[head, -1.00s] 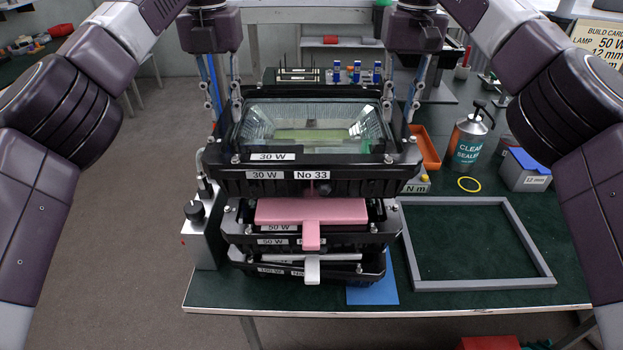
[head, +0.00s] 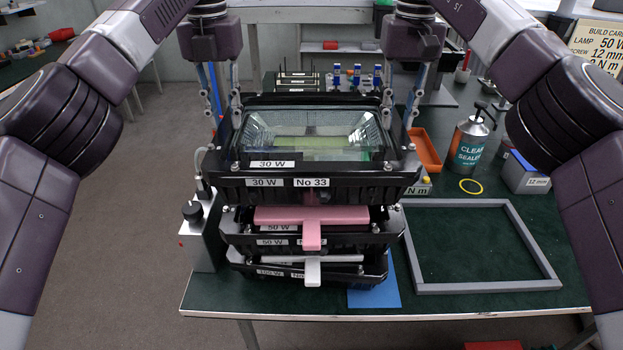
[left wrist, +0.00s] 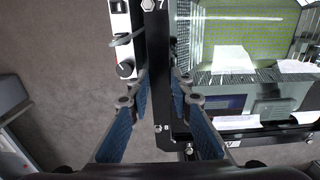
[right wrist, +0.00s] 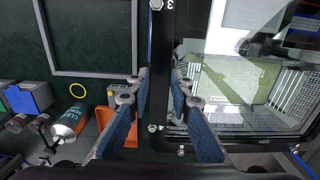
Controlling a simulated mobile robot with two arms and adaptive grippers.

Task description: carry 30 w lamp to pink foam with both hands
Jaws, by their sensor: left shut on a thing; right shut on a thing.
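The 30 W lamp (head: 312,167) is a black housing with a glass front, labelled "30 W" and "No 33". It is held level above a stack of housings. My left gripper (head: 226,135) is shut on its left rim, and the fingers straddle that rim in the left wrist view (left wrist: 160,97). My right gripper (head: 398,135) is shut on its right rim, also seen in the right wrist view (right wrist: 160,97). The pink foam (head: 312,216), with a tab at its front, lies on the 50 W housing (head: 345,238) directly below the lamp. Whether lamp and foam touch is hard to tell.
A white-tabbed foam (head: 313,270) lies below, on the 100 W housing (head: 350,275). A grey control box (head: 203,235) stands close on the left.

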